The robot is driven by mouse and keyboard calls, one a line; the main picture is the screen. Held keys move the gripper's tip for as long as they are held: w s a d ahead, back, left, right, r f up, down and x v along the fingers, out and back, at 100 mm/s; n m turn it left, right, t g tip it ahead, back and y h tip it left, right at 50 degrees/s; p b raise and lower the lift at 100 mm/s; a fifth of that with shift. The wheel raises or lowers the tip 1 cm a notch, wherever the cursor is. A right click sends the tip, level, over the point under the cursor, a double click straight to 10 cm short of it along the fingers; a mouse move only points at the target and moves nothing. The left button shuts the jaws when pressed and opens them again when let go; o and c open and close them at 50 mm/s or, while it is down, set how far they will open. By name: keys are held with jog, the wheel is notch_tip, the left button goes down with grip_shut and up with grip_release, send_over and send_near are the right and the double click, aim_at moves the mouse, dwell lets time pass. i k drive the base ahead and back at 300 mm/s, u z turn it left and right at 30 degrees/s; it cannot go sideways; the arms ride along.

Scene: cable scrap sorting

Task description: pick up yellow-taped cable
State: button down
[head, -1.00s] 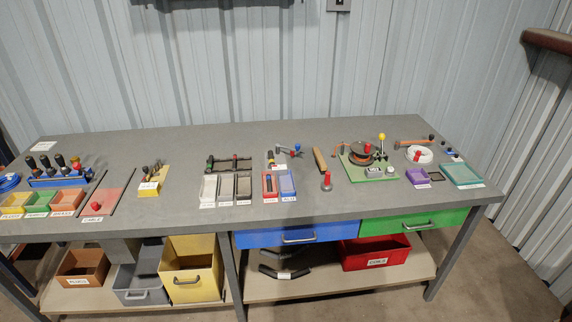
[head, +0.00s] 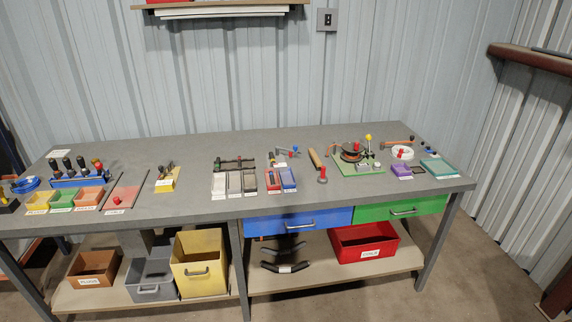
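I cannot make out yellow tape on any cable from here. Short black curved pieces, which may be cable lengths (head: 299,265), lie on the lower shelf between the yellow bin and the red bin. The front one has a pale band at its middle; its colour is too small to tell. My gripper is not in view.
The grey bench (head: 330,210) carries several small trays, tool racks and a green fixture board (head: 373,168). A blue drawer (head: 275,220) and a green drawer (head: 375,213) hang above the shelf. A yellow bin (head: 197,280) and a red bin (head: 350,250) flank the black pieces.

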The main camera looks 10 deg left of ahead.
aim_at(273, 160)
jog(key=u, duration=0.95)
jog(key=i, duration=1)
jog(key=z, duration=0.2)
jog(key=k, duration=1)
jog(key=u, duration=0.05)
